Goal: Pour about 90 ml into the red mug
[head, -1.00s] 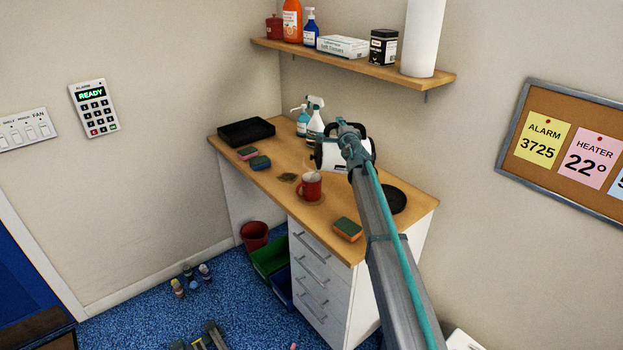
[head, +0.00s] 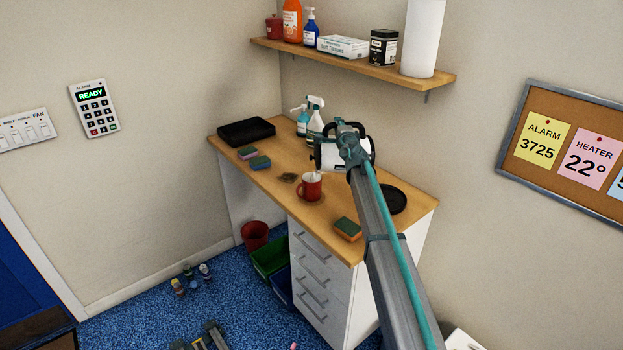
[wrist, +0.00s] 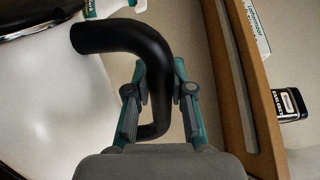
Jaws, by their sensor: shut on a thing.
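The red mug (head: 310,188) stands upright on a round coaster (head: 322,199) on the wooden worktop. My gripper (wrist: 160,95) is shut on the black handle (wrist: 155,45) of a white kettle (wrist: 50,100). In the head view the kettle (head: 329,156) is held tilted above and just right of the mug, partly hidden by my arm. A small pale patch shows between kettle and mug rim; I cannot tell whether it is liquid. The level inside the mug cannot be seen.
A round black base (head: 392,200) and a sponge (head: 348,229) lie right of the mug. Two sponges, a black tray (head: 246,132) and spray bottles (head: 315,118) stand farther back. A shelf (head: 350,64) hangs above.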

